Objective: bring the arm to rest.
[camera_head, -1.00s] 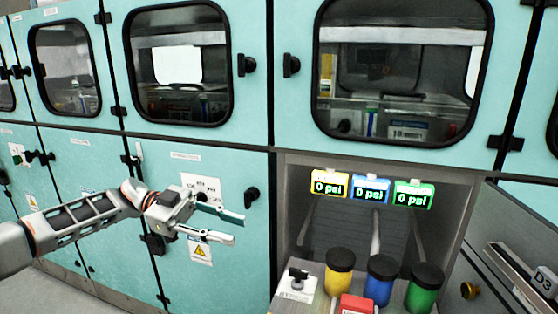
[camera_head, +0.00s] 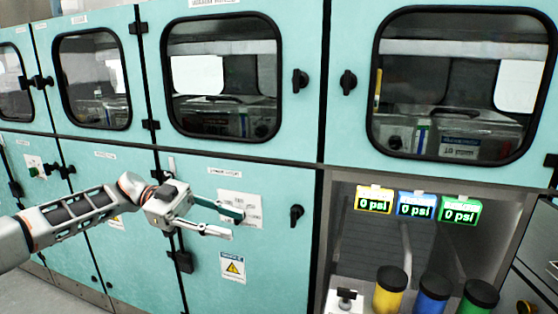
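My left gripper (camera_head: 226,222) reaches in from the left in the head view. Its two fingers are spread apart with nothing between them, so it is open and empty. It hangs in front of the teal cabinet doors, left of the open bay. My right gripper is not in view.
The open bay (camera_head: 345,235) at the lower right holds a yellow canister (camera_head: 388,298), a blue canister (camera_head: 431,299) and a green canister (camera_head: 477,301). Above them, a yellow display (camera_head: 374,202), a blue display (camera_head: 416,208) and a green display (camera_head: 460,213) read 0 psi.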

